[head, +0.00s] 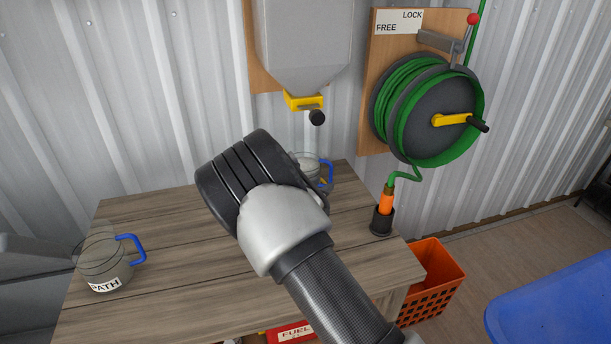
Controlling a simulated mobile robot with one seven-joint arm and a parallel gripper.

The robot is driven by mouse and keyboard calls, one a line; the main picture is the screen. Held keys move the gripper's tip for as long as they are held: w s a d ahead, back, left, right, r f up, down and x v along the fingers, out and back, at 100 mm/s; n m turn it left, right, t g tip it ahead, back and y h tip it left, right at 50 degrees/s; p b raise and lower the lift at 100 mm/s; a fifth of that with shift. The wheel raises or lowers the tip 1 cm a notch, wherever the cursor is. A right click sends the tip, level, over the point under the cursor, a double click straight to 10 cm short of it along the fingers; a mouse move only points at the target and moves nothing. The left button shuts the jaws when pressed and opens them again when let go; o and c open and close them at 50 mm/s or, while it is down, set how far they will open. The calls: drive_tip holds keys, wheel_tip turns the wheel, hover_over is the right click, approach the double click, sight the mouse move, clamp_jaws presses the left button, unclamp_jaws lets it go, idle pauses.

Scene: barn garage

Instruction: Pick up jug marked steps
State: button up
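A clear jug with a blue handle (327,172) stands at the back of the wooden table (170,215), below the hopper's spout. My arm hides much of it, and no marking on it can be read. Another clear jug (103,262) with a blue handle stands at the table's left side; its label reads PATH. No label reading STEPS shows. My arm reaches up across the table in front of the back jug. My gripper cannot be made out in this view.
A grey hopper (303,40) with a yellow outlet (304,101) hangs on the wall. Right of it is a green hose reel (420,105), its orange nozzle (386,202) in a black holder. An orange crate (435,285) and a blue object (560,305) stand right.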

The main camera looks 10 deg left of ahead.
sight(330, 181)
drive_tip(key=x, duration=0.7)
drive_tip(key=shift+w+d+f+b, duration=0.2)
drive_tip(key=shift+w+d+b, duration=0.1)
drive_tip(key=shift+b, duration=0.1)
drive_tip(key=shift+a, duration=0.1)
clamp_jaws()
idle(0.4)
idle(0.5)
drive_tip(key=shift+r, duration=0.25)
